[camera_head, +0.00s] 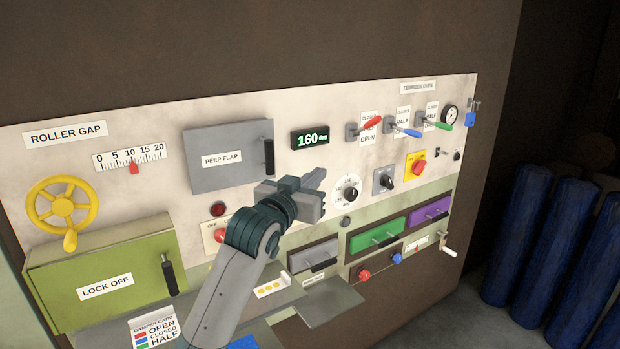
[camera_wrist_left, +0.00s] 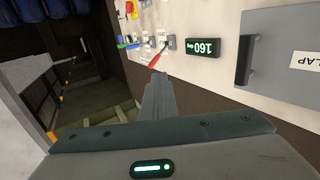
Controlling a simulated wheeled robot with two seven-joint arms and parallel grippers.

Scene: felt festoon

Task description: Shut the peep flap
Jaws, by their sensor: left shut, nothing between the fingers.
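The peep flap (camera_head: 222,170) is a grey rectangular plate with a "PEEP FLAP" label on the cream panel. It has a black upright handle (camera_head: 269,156) on its right edge. I cannot tell for sure whether it is fully flush with the panel. In the left wrist view part of the flap (camera_wrist_left: 290,40) shows at the right with its handle (camera_wrist_left: 244,60). My left gripper (camera_head: 321,190) is shut and empty, below and to the right of the handle, apart from it. Its closed fingers (camera_wrist_left: 158,90) show in the wrist view. My right gripper is not in view.
A green "160 deg" display (camera_head: 310,138) is right of the flap. Red, blue and green levers (camera_head: 405,131) stick out further right. A yellow handwheel (camera_head: 62,208) and a green "LOCK OFF" door (camera_head: 105,270) are at the left. Blue rolls (camera_head: 520,230) stand at the far right.

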